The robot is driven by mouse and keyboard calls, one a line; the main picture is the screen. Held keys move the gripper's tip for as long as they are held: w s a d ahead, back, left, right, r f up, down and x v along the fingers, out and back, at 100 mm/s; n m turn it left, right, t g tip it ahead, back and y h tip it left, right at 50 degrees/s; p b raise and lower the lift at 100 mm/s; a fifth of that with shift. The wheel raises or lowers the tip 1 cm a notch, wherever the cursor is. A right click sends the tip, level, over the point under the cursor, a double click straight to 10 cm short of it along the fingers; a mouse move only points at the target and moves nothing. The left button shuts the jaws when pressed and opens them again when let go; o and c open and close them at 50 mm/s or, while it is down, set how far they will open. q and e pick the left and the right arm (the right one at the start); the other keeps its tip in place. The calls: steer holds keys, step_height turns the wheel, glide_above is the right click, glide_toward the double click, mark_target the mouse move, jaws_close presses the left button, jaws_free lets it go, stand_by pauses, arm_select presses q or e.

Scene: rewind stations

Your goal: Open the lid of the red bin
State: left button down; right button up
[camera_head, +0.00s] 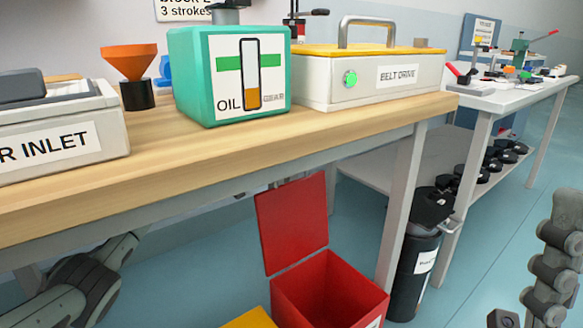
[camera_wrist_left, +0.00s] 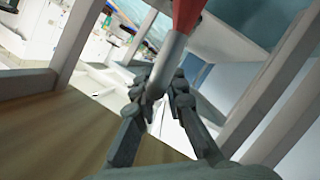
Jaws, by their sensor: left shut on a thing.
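The red bin (camera_head: 328,292) stands on the floor under the front edge of the workbench. Its red lid (camera_head: 292,226) stands up steeply at the back, and the bin's mouth shows open. In the left wrist view my left gripper (camera_wrist_left: 160,92) is shut on a grey bar (camera_wrist_left: 170,55). The bar runs up to a red part (camera_wrist_left: 188,14), which I cannot clearly identify. In the head view my left arm reaches under the bench and the gripper's grip is hidden. Dark jointed links of my right arm (camera_head: 558,262) show at the right edge; its jaw state is unclear.
A yellow bin (camera_head: 250,319) stands left of the red one. A black bin (camera_head: 416,262) stands behind the bench leg (camera_head: 403,205). The wooden bench (camera_head: 150,165) overhangs the lid, with the green oil box (camera_head: 195,75) and belt drive box (camera_head: 330,92) on it. Floor at right is clear.

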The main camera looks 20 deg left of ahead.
arm_select(q)
steer(key=c, duration=1.6)
jaws_free()
steer(key=shift+o, duration=0.2)
steer(key=v, duration=1.2)
steer(key=shift+s, duration=0.1)
